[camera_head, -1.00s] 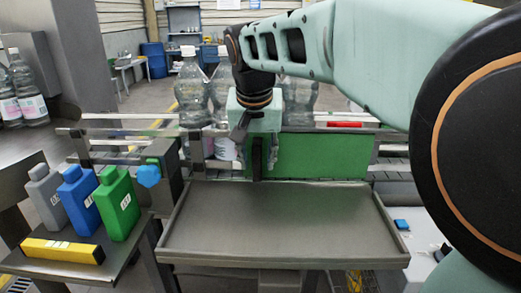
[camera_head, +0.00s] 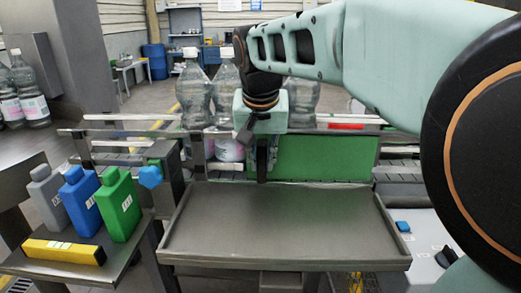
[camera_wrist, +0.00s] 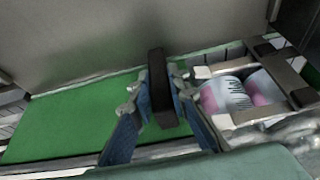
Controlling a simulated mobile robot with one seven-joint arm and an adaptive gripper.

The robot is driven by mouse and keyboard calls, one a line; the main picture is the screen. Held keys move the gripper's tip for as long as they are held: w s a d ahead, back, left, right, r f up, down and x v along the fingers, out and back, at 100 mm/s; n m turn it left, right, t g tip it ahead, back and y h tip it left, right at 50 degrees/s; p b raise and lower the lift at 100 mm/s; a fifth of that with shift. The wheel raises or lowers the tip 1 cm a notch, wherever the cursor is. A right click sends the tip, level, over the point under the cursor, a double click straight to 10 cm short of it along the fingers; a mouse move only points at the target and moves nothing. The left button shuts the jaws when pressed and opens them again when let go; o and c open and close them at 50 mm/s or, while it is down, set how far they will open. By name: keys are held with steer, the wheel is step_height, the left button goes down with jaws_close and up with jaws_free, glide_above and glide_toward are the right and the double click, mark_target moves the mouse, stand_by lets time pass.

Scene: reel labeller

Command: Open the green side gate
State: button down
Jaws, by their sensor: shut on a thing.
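The green side gate (camera_head: 325,158) is a flat upright panel behind the grey tray, at the conveyor's near side. It also fills the left and middle of the wrist view (camera_wrist: 75,120). My gripper (camera_head: 262,150) is at the gate's left part. In the wrist view, the blue fingers of my gripper (camera_wrist: 159,98) are closed on the gate's black upright handle (camera_wrist: 159,75). To the gate's left in the head view there is a gap where labelled bottles (camera_head: 229,146) show behind the rails. My arm hides part of the gate's left end.
An empty grey tray (camera_head: 285,258) lies in front of the gate. A side table at left holds grey (camera_head: 47,196), blue (camera_head: 82,201) and green (camera_head: 118,204) bottles and a yellow bar (camera_head: 63,251). A blue knob (camera_head: 150,176) stands left of the gate.

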steer(key=s+d, duration=0.1)
steer(key=d, duration=2.6)
steer(key=shift+d+p, duration=0.4)
steer(key=shift+p, duration=0.05)
steer(key=c, duration=1.8)
jaws_free()
steer(key=shift+c, duration=0.2)
steer(key=v, duration=1.2)
